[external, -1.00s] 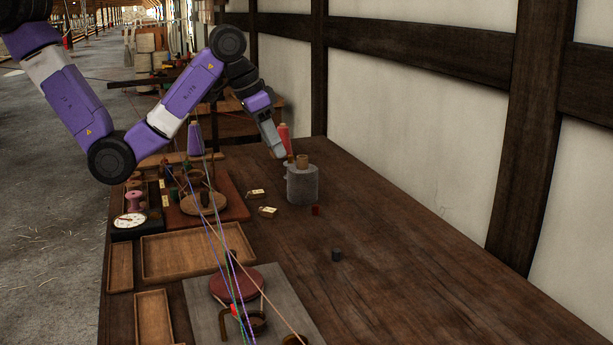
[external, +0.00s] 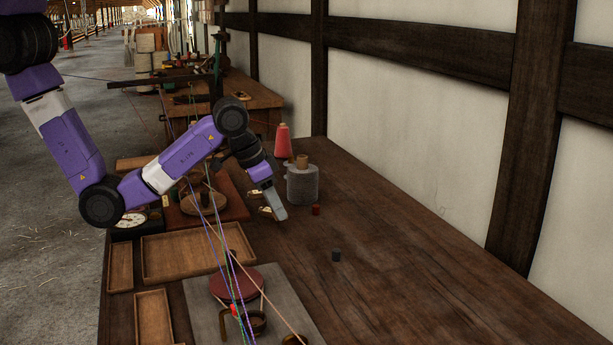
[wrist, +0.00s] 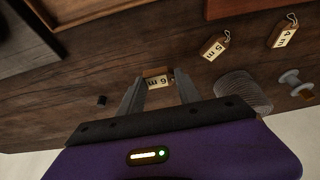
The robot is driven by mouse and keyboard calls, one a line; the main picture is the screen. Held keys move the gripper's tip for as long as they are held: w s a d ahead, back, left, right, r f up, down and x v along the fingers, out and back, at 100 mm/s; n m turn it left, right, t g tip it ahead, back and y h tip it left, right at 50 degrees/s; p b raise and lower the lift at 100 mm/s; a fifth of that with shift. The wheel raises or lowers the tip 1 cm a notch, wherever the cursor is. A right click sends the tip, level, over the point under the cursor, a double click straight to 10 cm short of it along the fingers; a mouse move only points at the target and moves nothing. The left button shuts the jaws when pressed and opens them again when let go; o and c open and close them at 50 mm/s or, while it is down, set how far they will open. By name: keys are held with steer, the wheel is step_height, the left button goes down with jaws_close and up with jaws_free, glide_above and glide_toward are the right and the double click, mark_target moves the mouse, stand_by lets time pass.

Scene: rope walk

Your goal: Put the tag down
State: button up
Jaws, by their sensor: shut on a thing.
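My gripper (external: 281,214) is low over the table, in front of the grey cylinder. In the wrist view my gripper (wrist: 158,88) is shut on a tan tag marked "6 m" (wrist: 158,81), which sits between the fingertips. The held tag cannot be made out in the external view. Whether it touches the table I cannot tell. Two similar tags lie on the wood: one marked "5 m" (wrist: 214,47) and one marked "4 m" (wrist: 283,34), both with string loops.
The grey cylinder (external: 302,187) stands behind my gripper, with a red cone spool (external: 283,140) beyond. Strings run above the trays (external: 185,257) at left. The table's right side is clear.

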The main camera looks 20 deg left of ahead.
mark_target(276, 233)
steer(key=shift+f, duration=2.15)
steer(key=o, duration=1.3)
steer(key=shift+f, duration=0.1)
steer(key=p+v, duration=0.2)
steer(key=v, duration=1)
